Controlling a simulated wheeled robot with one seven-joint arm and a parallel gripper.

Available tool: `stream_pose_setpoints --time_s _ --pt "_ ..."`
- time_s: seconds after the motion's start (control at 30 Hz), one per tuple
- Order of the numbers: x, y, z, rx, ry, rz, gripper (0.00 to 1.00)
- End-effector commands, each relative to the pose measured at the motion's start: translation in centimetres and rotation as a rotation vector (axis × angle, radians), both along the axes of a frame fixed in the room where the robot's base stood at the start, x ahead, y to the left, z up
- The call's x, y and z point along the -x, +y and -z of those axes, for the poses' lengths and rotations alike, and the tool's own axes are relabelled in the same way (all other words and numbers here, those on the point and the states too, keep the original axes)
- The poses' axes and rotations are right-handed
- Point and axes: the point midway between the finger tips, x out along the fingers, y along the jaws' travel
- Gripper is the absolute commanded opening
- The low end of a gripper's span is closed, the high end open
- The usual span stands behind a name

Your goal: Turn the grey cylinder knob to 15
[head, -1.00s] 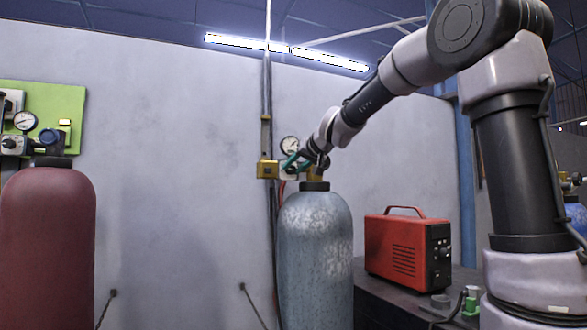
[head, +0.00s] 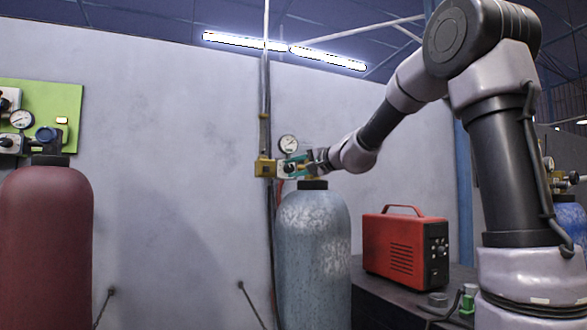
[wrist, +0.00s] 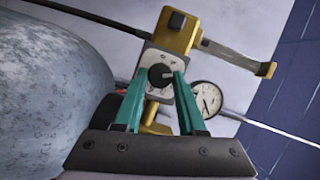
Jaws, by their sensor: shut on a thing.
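The grey cylinder (head: 312,245) stands upright near the middle of the head view, and its pale flank fills the left of the wrist view (wrist: 45,85). The grey cylinder knob (wrist: 160,76) is a round black knob with a light pointer mark toward the right in the wrist view. It sits on a pale dial plate (wrist: 152,56) whose numbers are too small to read. My gripper (wrist: 159,80) has green fingers, one on each side of the knob, shut on it. In the head view my gripper (head: 296,165) largely hides the knob.
A round pressure gauge (wrist: 208,98) is close beside the right finger. A yellow valve block (head: 265,167) is on the wall pipe. A red cylinder (head: 45,245) stands far left, below a green panel (head: 70,110). A red machine (head: 405,250) sits on the dark bench at right.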

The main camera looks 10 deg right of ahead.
Motion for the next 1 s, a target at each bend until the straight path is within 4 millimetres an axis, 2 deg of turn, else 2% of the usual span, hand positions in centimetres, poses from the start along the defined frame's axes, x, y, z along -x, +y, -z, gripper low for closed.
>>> stream_pose_setpoints --time_s 0.6,1.0 --pt "0.01 0.03 0.74 -0.528 0.176 0.0 0.0" --pt "0.05 0.11 0.87 -0.716 0.236 -0.001 0.0"
